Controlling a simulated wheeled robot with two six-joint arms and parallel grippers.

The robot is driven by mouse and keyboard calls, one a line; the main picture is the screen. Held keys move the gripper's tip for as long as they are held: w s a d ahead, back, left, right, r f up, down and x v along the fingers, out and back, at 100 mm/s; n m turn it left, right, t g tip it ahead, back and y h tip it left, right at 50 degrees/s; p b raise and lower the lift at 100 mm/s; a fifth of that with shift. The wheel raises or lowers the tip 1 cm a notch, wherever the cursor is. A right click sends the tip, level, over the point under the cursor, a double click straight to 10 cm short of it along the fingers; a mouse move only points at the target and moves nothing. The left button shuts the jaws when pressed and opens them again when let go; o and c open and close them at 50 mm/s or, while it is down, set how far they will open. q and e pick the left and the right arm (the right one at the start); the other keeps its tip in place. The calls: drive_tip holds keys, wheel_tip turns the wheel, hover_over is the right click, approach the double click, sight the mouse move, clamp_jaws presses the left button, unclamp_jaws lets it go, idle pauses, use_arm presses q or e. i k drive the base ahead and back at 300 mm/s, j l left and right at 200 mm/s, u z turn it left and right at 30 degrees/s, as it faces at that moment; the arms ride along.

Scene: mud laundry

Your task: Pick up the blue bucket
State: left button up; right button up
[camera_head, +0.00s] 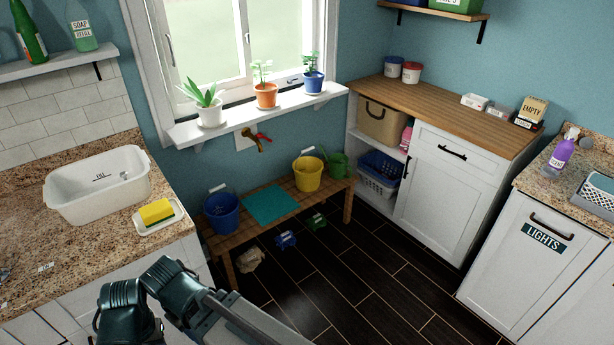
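The blue bucket (221,216) stands upright on the left end of a low wooden bench (240,235) under the window. A pale grip on its handle shows above the rim. Part of my arm shows at the bottom left, in front of the bench and apart from the bucket. Neither of my grippers is in view.
A teal mat (271,204), a yellow bucket (308,175) and a green watering can (338,166) are on the bench, right of the blue bucket. A granite counter (85,245) borders it on the left. A tap (257,139) hangs above. Dark floor (345,265) is open in front.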

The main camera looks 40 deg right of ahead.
sight(221, 210)
drive_tip(key=i+l+z, duration=0.2)
drive_tip(key=i+l, duration=0.6)
drive_tip(key=i+l+z, duration=0.2)
drive_tip(key=i+l, duration=0.65)
drive_tip(key=i, duration=0.05)
